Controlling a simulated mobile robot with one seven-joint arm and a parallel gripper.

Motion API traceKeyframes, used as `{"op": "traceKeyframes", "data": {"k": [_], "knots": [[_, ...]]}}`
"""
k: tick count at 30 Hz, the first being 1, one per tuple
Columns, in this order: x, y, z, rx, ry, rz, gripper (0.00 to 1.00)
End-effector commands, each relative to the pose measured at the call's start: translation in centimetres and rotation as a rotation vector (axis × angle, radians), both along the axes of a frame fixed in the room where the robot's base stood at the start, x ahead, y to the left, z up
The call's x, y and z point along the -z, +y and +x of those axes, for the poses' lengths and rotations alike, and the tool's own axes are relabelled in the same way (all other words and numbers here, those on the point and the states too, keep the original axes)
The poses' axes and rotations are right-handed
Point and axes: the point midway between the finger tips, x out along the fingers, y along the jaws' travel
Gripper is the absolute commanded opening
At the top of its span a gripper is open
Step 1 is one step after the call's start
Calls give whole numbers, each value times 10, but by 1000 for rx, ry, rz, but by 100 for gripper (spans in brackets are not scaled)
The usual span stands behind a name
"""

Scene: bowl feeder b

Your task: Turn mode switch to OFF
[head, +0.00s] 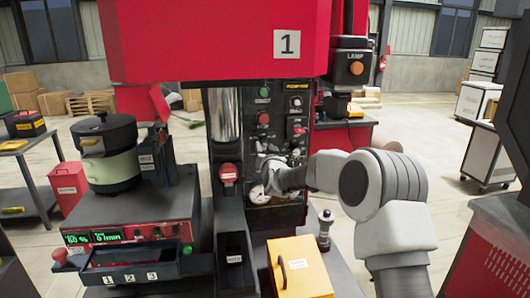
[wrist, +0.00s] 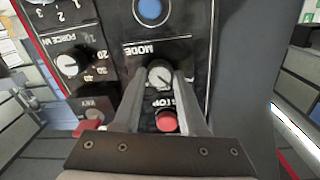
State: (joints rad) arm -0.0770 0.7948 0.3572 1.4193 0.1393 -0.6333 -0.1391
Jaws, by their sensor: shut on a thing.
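In the wrist view the mode switch (wrist: 159,72) is a round grey knob with a pointer on the black panel, next to the word MODE. The panel looks upside down or tilted in this view. My gripper (wrist: 160,84) has one finger on each side of the knob and is shut on it. In the head view my gripper (head: 268,172) reaches the lower part of the black control panel (head: 277,96) from the right. It hides the mode switch there. The OFF mark and the pointer's exact setting cannot be read.
A red STOP button (wrist: 166,121) sits between my fingers, close to the knob. A force knob (wrist: 70,64) is to the left, a blue button (wrist: 150,10) above.

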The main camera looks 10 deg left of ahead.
Motion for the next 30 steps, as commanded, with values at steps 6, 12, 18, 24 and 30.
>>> {"op": "traceKeyframes", "data": {"k": [6, 12, 18, 24, 30], "knots": [[7, -1, 0, 0, 36, 142, 0], [6, -1, 0, 0, 84, 308, 0], [5, -1, 0, 0, 129, 461, 0], [3, -1, 0, 0, 164, 581, 0], [1, -1, 0, 0, 186, 653, 0]]}}
